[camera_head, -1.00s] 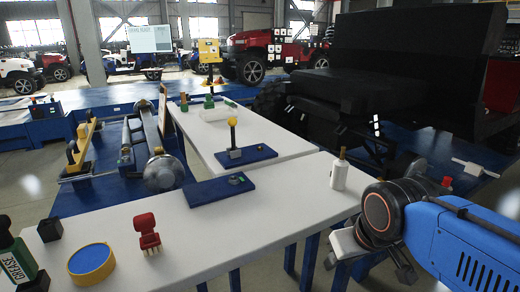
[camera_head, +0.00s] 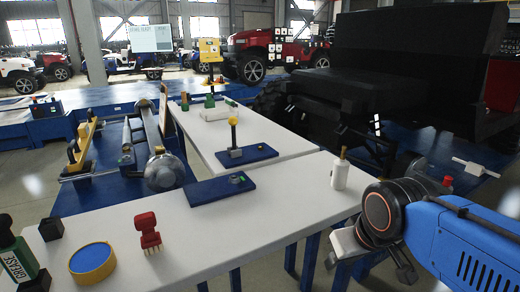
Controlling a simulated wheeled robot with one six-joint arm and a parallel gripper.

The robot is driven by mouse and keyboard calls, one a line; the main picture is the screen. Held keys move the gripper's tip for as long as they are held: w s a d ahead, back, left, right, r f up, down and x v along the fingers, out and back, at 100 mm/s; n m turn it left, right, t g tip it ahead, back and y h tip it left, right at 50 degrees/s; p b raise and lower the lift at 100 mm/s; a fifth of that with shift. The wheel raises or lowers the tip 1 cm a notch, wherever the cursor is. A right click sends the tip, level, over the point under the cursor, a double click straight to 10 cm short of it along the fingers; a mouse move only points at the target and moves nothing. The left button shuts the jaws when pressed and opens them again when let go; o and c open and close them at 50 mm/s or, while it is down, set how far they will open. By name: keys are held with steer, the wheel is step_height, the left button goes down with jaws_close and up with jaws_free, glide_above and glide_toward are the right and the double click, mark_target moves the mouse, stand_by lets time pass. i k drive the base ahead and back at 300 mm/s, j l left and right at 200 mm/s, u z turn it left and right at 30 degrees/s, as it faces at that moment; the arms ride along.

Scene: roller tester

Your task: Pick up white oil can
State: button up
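The white oil can (camera_head: 340,176) stands upright near the right end of the white front table (camera_head: 270,220). It is a small white bottle with a brownish-gold top. My gripper (camera_head: 372,270) is at the lower right, in front of and below the can and apart from it. Its two fingers show spread apart with nothing visible between them. My blue arm comes in from the right edge, and its dark wrist hides part of the gripper.
On the table are a blue board (camera_head: 218,190), a red brush-like item (camera_head: 147,231), a yellow-rimmed blue tin (camera_head: 92,262), a black block (camera_head: 50,229) and a green grease bottle (camera_head: 17,258). Dark machinery (camera_head: 400,90) stands behind the can. The tabletop left of the can is clear.

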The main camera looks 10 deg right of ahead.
mark_target(339, 174)
steer(key=j+z, duration=0.1)
steer(key=z, duration=0.7)
steer(key=k+j+z, duration=0.1)
steer(key=z, duration=0.75)
steer(key=k+j+z, duration=0.1)
steer(key=k, duration=0.1)
